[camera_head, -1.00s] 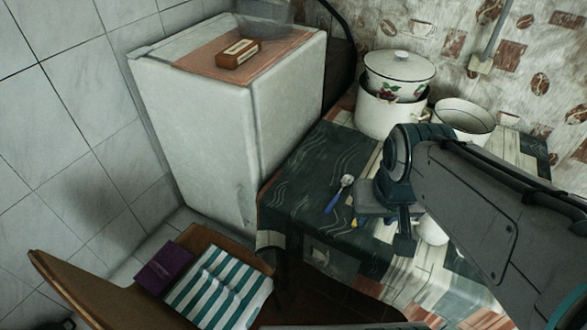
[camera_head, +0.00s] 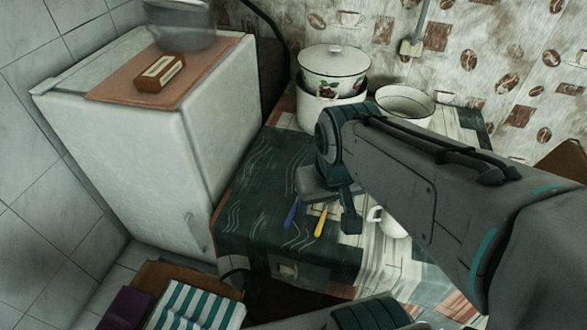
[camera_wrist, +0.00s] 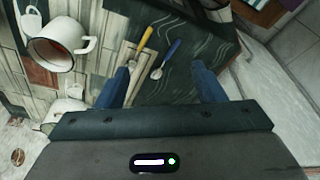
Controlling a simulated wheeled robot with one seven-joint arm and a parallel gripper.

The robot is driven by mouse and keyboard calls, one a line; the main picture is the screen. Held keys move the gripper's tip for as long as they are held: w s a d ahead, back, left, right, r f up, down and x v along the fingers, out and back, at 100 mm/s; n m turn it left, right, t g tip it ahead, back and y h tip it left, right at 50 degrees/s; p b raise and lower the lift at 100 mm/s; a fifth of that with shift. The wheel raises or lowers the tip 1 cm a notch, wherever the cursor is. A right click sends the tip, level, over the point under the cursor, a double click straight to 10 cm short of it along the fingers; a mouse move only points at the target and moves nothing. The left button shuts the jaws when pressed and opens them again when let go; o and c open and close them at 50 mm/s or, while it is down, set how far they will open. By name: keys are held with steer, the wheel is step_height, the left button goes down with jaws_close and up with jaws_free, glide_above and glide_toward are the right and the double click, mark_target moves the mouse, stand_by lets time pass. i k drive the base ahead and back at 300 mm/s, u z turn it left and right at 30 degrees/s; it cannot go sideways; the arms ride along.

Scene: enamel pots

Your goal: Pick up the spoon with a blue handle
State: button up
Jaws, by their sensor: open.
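The spoon with a blue handle (camera_head: 291,215) lies on the dark patterned tablecloth near the table's left part. In the head view its bowl is hidden behind my gripper (camera_head: 336,198). In the wrist view the whole spoon shows, with its blue handle (camera_wrist: 173,48) pointing up and its metal bowl lower. My gripper (camera_wrist: 164,85) is open and empty above the table. In the wrist view the spoon's bowl appears between the two blue fingers, with the handle beyond them. I see no contact with the spoon.
A yellow-handled utensil (camera_head: 321,221) lies close beside the spoon. A white mug (camera_wrist: 62,47) stands on the other side of it. A lidded pot (camera_head: 333,70) and an open pot (camera_head: 405,103) stand at the back. A fridge (camera_head: 140,130) borders the table's left side.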

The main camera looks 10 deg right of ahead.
mark_target(291, 215)
steer(key=u, duration=0.05)
steer(key=k, duration=0.5)
steer(key=z, duration=0.35)
steer(key=i, duration=0.45)
steer(key=z, duration=1.4)
steer(key=k, duration=0.95)
steer(key=u, duration=1.05)
steer(key=i, duration=0.8)
steer(key=u, duration=0.25)
